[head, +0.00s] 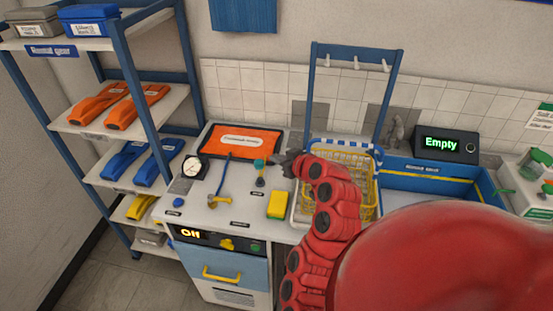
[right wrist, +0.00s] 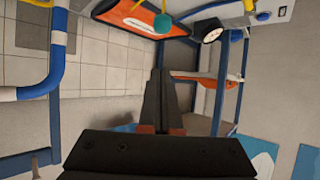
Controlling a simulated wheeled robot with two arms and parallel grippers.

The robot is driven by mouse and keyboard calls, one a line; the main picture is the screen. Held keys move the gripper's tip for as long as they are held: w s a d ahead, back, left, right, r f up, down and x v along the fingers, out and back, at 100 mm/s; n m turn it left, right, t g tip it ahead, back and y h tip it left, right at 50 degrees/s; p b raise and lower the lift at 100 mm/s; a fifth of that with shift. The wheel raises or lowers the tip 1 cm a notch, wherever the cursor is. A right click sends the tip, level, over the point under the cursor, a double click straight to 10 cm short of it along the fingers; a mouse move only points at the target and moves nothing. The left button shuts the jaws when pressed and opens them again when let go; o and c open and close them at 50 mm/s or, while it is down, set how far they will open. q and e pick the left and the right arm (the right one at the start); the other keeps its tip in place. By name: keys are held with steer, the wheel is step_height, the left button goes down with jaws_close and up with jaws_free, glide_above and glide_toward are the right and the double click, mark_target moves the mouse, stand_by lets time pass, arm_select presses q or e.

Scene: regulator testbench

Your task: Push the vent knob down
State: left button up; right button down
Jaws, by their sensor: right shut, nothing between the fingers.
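The bench (head: 185,222) carries a small post with a teal-green knob (head: 259,164), which stands upright; its label is too small to read, so I cannot tell for sure that it is the vent knob. A round teal knob (right wrist: 163,23) shows at the top of the right wrist view. My right gripper (head: 284,160) is just right of the teal-green knob in the head view, its dark fingers shut and empty. The shut fingers (right wrist: 160,78) point up the middle of the right wrist view, below the teal knob and apart from it in the picture. My left gripper is not in view.
A gauge (head: 192,167), a blue-handled yellow-based lever (head: 222,182) and a yellow sponge (head: 278,205) are on the bench. An orange mat (head: 240,141) lies behind. A yellow wire basket (head: 367,200) is at right. The panel display (head: 190,233) reads "Off".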

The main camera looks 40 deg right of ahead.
steer(key=p, duration=0.3)
glide_above(259, 165)
steer(key=s, duration=0.3)
step_height(259, 165, down, 3)
steer(key=f, duration=0.1)
steer(key=f+p, duration=0.1)
steer(key=w+f+p, duration=0.1)
steer(key=f, duration=0.1)
steer(key=shift+d+f, duration=0.1)
steer(key=shift+d, duration=0.15)
step_height(259, 165, down, 4)
steer(key=b, duration=0.5)
steer(key=shift+s+r, duration=0.15)
steer(key=shift+r, duration=0.05)
